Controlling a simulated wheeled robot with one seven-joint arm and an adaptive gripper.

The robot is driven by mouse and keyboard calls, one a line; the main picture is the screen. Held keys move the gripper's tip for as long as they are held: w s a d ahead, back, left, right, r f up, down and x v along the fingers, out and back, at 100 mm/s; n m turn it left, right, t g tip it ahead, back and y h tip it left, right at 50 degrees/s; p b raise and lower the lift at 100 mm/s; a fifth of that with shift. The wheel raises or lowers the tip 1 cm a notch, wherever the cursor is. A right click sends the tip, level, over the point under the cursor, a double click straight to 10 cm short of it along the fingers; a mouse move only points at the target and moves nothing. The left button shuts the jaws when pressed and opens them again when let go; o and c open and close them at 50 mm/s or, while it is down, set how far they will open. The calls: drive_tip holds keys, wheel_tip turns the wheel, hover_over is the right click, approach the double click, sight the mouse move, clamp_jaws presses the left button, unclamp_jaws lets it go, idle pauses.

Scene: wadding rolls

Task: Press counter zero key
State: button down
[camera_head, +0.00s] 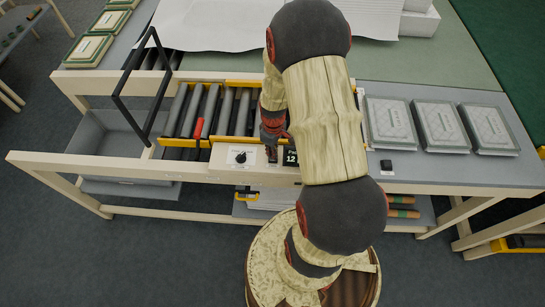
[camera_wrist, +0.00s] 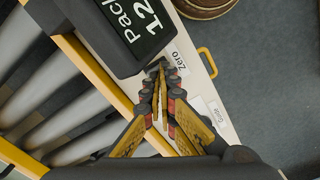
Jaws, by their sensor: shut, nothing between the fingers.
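The counter is a dark box with a display reading "Pack" and "12" (camera_wrist: 128,25) in the wrist view. It also shows partly in the head view (camera_head: 291,158), beside my arm. A white "Zero" label (camera_wrist: 176,62) lies on the pale rail just beside the counter. My gripper (camera_wrist: 158,72) is shut and empty, its fingertips together between the counter's edge and the label. In the head view my gripper (camera_head: 271,153) points down at the rail. The zero key itself is not clearly visible; the fingertips may cover it. I cannot tell whether they touch anything.
A white plate with a black knob (camera_head: 240,157) sits left of the counter. Rollers (camera_head: 205,105) with a red-handled tool lie behind the rail. Packs (camera_head: 440,125) lie on the right table, near a small black object (camera_head: 386,165). A "Guide" label (camera_wrist: 219,114) and yellow handle (camera_wrist: 207,62) are close by.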

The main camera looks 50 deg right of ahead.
drive_tip(key=shift+f, duration=0.25)
drive_tip(key=shift+r, duration=0.15)
drive_tip(key=shift+r+p, duration=0.7)
drive_tip(key=shift+r, duration=0.45)
drive_tip(key=shift+r, duration=0.1)
wheel_tip(320, 180, up, 6)
drive_tip(key=p, duration=0.4)
idle(0.7)
